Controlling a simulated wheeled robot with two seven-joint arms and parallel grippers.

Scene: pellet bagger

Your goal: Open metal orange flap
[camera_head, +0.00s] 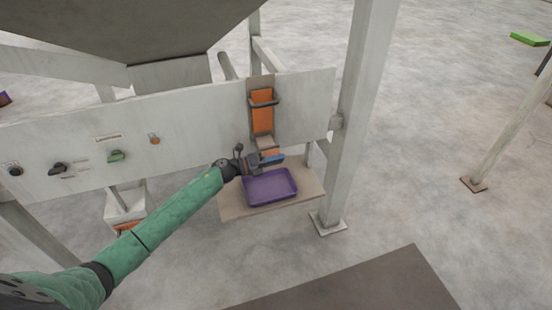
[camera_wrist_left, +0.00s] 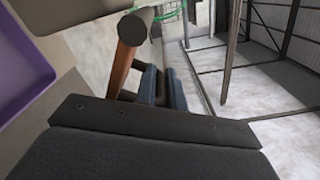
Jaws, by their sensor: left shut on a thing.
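A narrow orange flap (camera_head: 268,152) shows at the foot of the chute on the pale panel, just above my left gripper and partly hidden by it. In the left wrist view, the orange flap (camera_wrist_left: 122,66) is seen nearly edge-on, with a dark round handle bar (camera_wrist_left: 132,29) at its edge. My left gripper (camera_head: 271,160) is at the flap. Its blue fingers (camera_wrist_left: 162,85) are close together and shut on the handle, though the contact is partly hidden. My right gripper is not in view.
A taller orange plate (camera_head: 262,118) with a dark handle (camera_head: 264,101) is above on the panel (camera_head: 200,125). A purple tray (camera_head: 270,187) lies on the shelf (camera_head: 235,208) just below my gripper. A steel post (camera_head: 352,130) stands right.

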